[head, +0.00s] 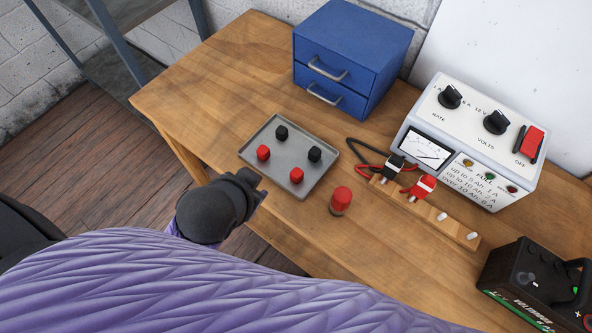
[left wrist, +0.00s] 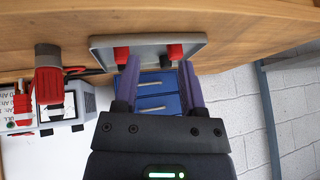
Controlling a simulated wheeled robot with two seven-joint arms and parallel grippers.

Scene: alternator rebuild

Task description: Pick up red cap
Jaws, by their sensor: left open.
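A grey metal tray (head: 300,132) holds two red caps and two black caps (head: 281,132), (head: 315,153). One red cap (head: 263,153) is at the tray's left corner and the other red cap (head: 297,175) at its near corner. A larger red-topped cylinder (head: 341,198) stands on the bench right of the tray. My left gripper (head: 256,188) is just outside the tray's near left edge. In the left wrist view my left gripper (left wrist: 160,78) is open and empty, its fingers pointing toward the tray (left wrist: 150,42) and red caps (left wrist: 122,54), (left wrist: 175,51). My right gripper is not in view.
A blue drawer unit (head: 352,55) stands behind the tray. A white charger (head: 470,140) with red and black clamps (head: 420,188) on a wooden strip (head: 455,226) is to the right. A black battery (head: 530,280) is at lower right. The bench (head: 215,85) left of the tray is clear.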

